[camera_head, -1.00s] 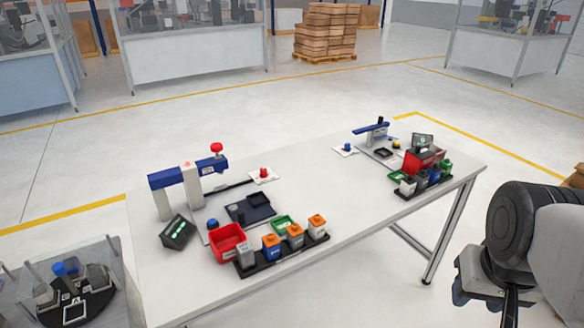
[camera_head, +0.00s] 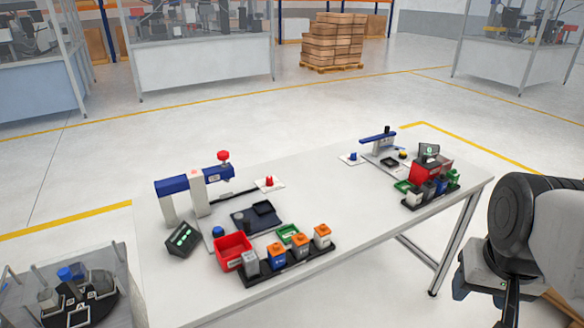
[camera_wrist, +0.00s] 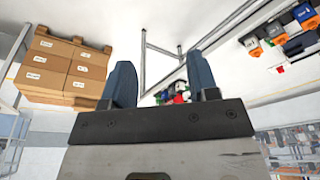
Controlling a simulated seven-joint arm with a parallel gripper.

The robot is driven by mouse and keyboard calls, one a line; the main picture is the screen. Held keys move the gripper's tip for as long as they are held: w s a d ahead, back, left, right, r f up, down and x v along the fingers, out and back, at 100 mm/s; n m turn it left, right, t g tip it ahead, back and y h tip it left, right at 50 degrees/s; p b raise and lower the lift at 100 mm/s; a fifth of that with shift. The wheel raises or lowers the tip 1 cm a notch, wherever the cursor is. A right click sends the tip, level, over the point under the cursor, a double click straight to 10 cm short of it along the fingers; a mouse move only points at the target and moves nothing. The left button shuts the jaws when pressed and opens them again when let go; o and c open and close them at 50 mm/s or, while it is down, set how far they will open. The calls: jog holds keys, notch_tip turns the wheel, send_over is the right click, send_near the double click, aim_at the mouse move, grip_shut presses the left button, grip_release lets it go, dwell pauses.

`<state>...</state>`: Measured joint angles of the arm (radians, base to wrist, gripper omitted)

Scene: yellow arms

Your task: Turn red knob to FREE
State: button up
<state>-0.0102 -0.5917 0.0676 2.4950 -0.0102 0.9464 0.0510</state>
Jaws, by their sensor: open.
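Two red knobs show in the head view. One red knob (camera_head: 269,181) stands on a small white plate (camera_head: 276,186) at the back of the left workstation. Another red knob (camera_head: 223,156) sits on top of the blue arm of a press-like fixture (camera_head: 187,186). Any FREE marking is too small to read. My gripper (camera_head: 486,294) is at the lower right, off the table's right end and far from both knobs. In the wrist view its two dark blue fingers (camera_wrist: 160,75) are apart with nothing between them. Neither red knob can be made out there.
The white table (camera_head: 340,235) holds a red bin (camera_head: 232,252), a rack of orange-topped containers (camera_head: 288,268) and a black box with green lights (camera_head: 183,238). A second workstation with a blue knob (camera_head: 353,156) is at the right. The table's middle is clear.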

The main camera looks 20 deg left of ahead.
jog(key=w+a+r+m, duration=0.1)
jog(key=w+a+r, duration=0.25)
jog(key=w, duration=0.55)
jog(key=w+a+r, duration=0.2)
jog(key=w+a, duration=0.2)
jog(key=w, duration=0.5)
jog(key=w+a+f+m+g, duration=0.1)
jog(key=w+a, duration=0.5)
jog(key=w, duration=0.3)
jog(key=w+a+f+m, duration=0.1)
jog(key=w+a, duration=0.5)
jog(key=w, duration=0.3)
jog(key=m+g, duration=0.2)
jog(key=m, duration=0.1)
send_over(269, 178)
jog(key=f, duration=2)
jog(key=shift+d+f, duration=0.1)
jog(key=shift+d, duration=0.3)
jog(key=shift+w+a+f, duration=0.1)
jog(key=shift+a+f, duration=0.2)
jog(key=shift+a, duration=0.1)
jog(key=shift+f, duration=3.9)
